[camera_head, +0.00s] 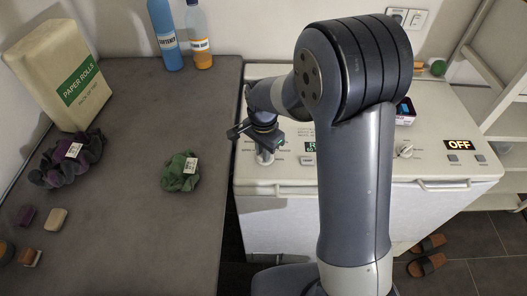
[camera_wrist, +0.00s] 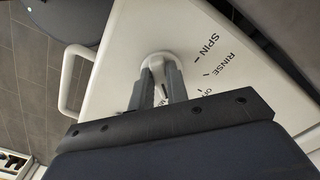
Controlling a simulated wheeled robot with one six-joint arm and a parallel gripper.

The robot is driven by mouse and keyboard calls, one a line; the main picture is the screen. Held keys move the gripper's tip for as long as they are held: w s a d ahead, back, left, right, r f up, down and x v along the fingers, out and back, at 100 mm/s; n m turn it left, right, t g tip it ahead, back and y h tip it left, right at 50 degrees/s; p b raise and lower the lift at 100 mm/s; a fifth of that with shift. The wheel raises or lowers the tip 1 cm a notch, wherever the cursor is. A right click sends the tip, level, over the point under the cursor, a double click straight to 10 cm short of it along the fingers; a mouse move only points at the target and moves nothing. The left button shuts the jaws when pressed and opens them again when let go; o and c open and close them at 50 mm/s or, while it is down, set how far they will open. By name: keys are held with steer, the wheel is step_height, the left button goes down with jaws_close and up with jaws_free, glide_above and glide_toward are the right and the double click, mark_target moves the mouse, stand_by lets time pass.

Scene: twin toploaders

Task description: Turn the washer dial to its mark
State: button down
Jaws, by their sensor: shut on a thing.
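The white washer dial (camera_wrist: 157,62) sits on a pale panel printed SPIN, RINSE and further words partly hidden by my gripper. My gripper (camera_wrist: 158,80) is shut on the dial, with one grey finger on each side of it. In the head view my gripper (camera_head: 265,153) points down at the left machine's panel. The dial's lower part (camera_head: 265,159) shows just under the fingers there. A small dark line shows between the fingers in the wrist view; I cannot tell which mark the dial points to.
A second dial (camera_head: 405,150) and an OFF display (camera_head: 459,145) are on the right. A green-lit display (camera_head: 311,147) is partly hidden by my arm. A dark counter (camera_head: 135,110) with green cloth (camera_head: 181,172) stands left. A front handle (camera_wrist: 75,78) is near the dial.

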stand_by(0.4)
steer(key=c, duration=1.4)
jaws_free()
step_height(320, 180, up, 11)
steer(key=shift+f+b, duration=0.1)
steer(key=shift+b, duration=0.3)
step_height(320, 180, down, 11)
steer(key=shift+r+p, duration=0.1)
steer(key=shift+p, duration=0.3)
